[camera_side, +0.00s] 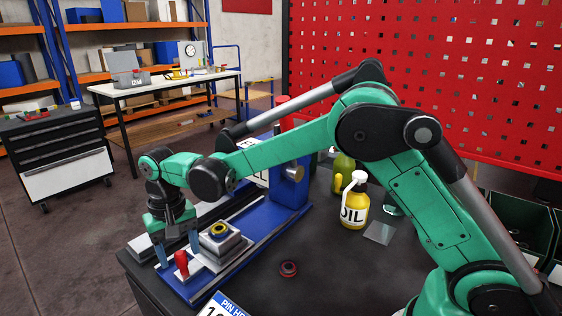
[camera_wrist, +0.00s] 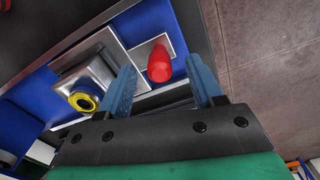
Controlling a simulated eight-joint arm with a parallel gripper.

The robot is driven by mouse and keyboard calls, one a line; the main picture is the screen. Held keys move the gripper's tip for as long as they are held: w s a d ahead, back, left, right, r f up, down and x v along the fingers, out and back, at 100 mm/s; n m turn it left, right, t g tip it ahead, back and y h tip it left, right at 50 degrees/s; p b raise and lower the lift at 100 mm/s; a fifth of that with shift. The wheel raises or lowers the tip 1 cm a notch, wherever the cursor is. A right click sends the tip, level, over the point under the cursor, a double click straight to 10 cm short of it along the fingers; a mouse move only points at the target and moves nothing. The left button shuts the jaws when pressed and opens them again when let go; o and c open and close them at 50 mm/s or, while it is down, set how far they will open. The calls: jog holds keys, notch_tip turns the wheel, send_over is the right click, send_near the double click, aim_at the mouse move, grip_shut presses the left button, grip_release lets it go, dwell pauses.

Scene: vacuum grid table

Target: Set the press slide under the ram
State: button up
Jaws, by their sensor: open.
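The press slide (camera_side: 222,247) is a grey metal block on the rails of the blue press base (camera_side: 262,222). It carries a yellow ring with a dark centre (camera_side: 219,229) and a red handle (camera_side: 181,264) at its near end. In the wrist view the slide (camera_wrist: 98,68), ring (camera_wrist: 84,99) and handle (camera_wrist: 159,64) also show. My gripper (camera_side: 178,257) is open, pointing down at the handle. In the wrist view its blue fingers (camera_wrist: 163,84) stand apart, one on each side of the handle, with visible gaps.
A yellow oil bottle (camera_side: 354,203) and a small dark red ring (camera_side: 288,268) stand on the dark table (camera_side: 325,265). Green bins (camera_side: 508,222) are at the right. A red perforated panel (camera_side: 430,75) rises behind. The table's front middle is mostly clear.

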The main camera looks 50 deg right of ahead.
jog(key=shift+f, duration=1.5)
grip_shut()
